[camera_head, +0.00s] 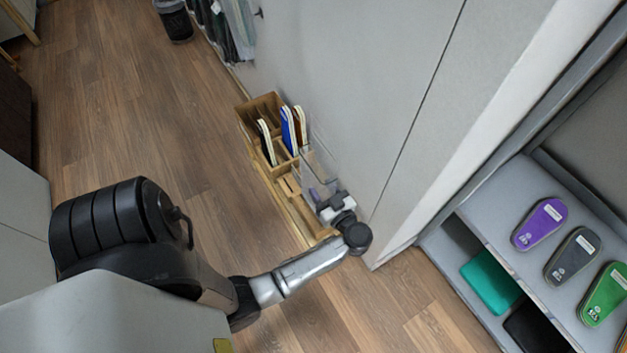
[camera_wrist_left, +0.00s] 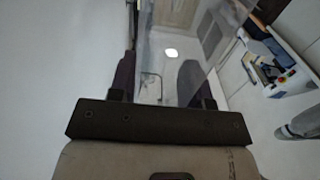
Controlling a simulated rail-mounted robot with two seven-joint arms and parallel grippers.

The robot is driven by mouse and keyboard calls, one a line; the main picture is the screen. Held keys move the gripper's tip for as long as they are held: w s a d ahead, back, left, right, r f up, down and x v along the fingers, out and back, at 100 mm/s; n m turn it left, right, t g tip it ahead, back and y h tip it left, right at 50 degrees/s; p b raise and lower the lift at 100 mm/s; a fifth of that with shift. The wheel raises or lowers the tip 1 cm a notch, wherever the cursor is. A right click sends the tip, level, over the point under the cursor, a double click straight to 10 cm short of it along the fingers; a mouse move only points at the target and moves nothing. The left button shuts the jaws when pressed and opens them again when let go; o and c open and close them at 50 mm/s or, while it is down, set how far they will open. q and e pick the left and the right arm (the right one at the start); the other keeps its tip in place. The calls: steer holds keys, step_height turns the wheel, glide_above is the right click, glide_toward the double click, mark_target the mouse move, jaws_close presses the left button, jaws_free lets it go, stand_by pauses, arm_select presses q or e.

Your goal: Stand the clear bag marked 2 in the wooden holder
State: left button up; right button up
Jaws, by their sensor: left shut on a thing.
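My left gripper (camera_head: 334,204) is shut on a clear bag (camera_head: 318,168); the gripper (camera_wrist_left: 162,98) and the bag (camera_wrist_left: 185,52) also show in the left wrist view. The bag is see-through with something dark and purplish near its lower part. Its mark is not readable. The wooden holder (camera_head: 284,188) is long, with several slots, and stands along the grey wall. The bag is at the near half of the holder, on its wall side. I cannot tell whether its lower edge is inside a slot. My right gripper is not in view.
Upright insole-like pieces, one blue (camera_head: 288,130) and one dark (camera_head: 266,142), stand in the holder's far part. A grey wall panel (camera_head: 350,80) rises close on the right. A shelf (camera_head: 527,275) with insoles is at the far right. Wooden floor lies open on the left.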

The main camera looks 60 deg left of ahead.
arm_select(q)
steer(key=shift+d+f+b, duration=0.1)
steer(key=shift+f+b, duration=1.8)
steer(key=shift+f, duration=1.45)
steer(key=o, duration=1)
